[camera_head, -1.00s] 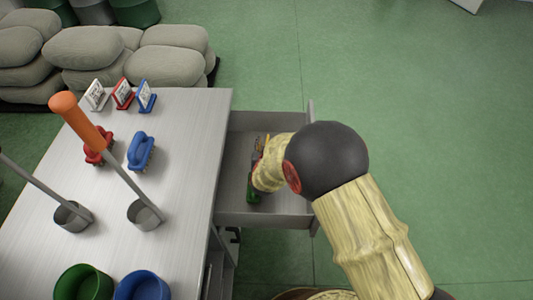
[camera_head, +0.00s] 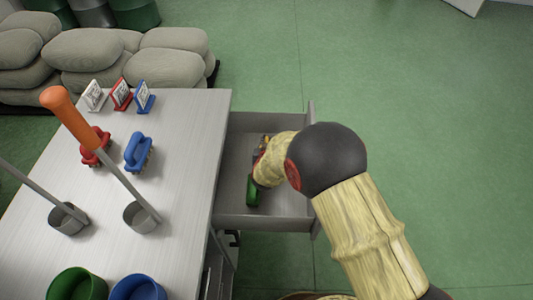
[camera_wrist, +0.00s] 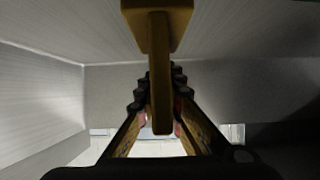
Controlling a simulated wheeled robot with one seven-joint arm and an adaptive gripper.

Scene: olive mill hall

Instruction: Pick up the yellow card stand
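The yellow card stand (camera_wrist: 161,75) fills the middle of the wrist view, dark amber in the shade, with a wide block at the top and a narrow upright part below it. My gripper (camera_wrist: 163,78) has its two fingers close along both sides of the narrow part and looks shut on it. In the head view my gripper (camera_head: 259,153) is down inside the open drawer (camera_head: 280,214), mostly hidden by my wrist. I cannot tell whether the stand still touches the drawer floor.
A green object (camera_head: 252,191) lies in the drawer near my wrist. White (camera_head: 94,95), red (camera_head: 121,94) and blue (camera_head: 145,97) card stands are on the counter (camera_head: 185,190), with red (camera_head: 94,147) and blue (camera_head: 138,152) brushes. Green floor right of the drawer is clear.

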